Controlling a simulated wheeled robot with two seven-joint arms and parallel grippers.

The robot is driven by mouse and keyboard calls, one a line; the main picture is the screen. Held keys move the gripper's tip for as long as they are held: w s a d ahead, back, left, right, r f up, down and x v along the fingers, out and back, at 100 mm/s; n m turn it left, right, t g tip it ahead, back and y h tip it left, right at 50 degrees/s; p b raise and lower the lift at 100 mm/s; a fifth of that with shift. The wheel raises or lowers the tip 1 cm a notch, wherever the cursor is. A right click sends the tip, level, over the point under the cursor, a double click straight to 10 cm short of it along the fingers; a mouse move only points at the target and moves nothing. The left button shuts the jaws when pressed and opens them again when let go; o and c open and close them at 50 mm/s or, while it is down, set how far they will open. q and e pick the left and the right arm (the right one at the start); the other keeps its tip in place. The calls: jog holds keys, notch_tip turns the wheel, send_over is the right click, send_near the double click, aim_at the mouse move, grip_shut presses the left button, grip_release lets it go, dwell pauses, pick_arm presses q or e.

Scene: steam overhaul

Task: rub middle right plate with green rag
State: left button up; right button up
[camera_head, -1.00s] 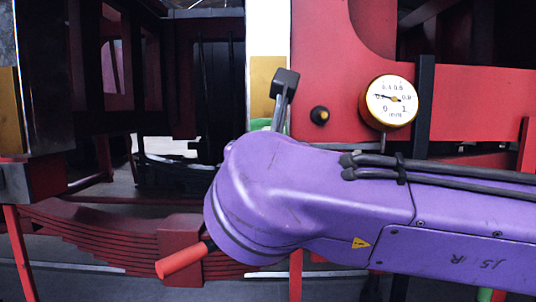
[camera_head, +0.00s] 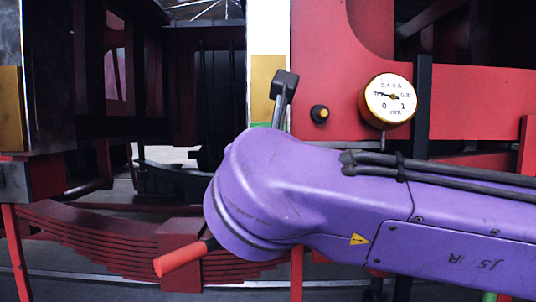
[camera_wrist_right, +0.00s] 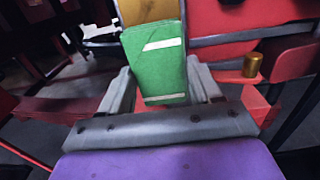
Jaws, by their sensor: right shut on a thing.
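My right gripper (camera_wrist_right: 158,80) is shut on the green rag (camera_wrist_right: 158,66), which stands up between the two grey fingers and shows two pale stripes. In the head view my purple right forearm hides most of the gripper, and only a sliver of the rag (camera_head: 261,125) shows above it. A brass-yellow plate (camera_head: 265,80) on a white upright is just above that sliver. In the wrist view the plate (camera_wrist_right: 148,11) shows beyond the rag's top edge; I cannot tell whether they touch. My left gripper is not in view.
A round gauge (camera_head: 389,99) and a dark knob with a brass tip (camera_head: 319,113) sit on the red frame to the right. Another yellow plate (camera_head: 10,107) is at the far left. A red leaf spring (camera_head: 110,238) and a red-handled lever (camera_head: 180,259) are low left.

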jog(key=shift+s+b, duration=1.15)
jog(key=shift+s, duration=1.7)
jog(key=shift+s, duration=0.1)
jog(key=s+b, duration=0.1)
jog(key=s, duration=0.1)
jog(key=shift+s, duration=0.4)
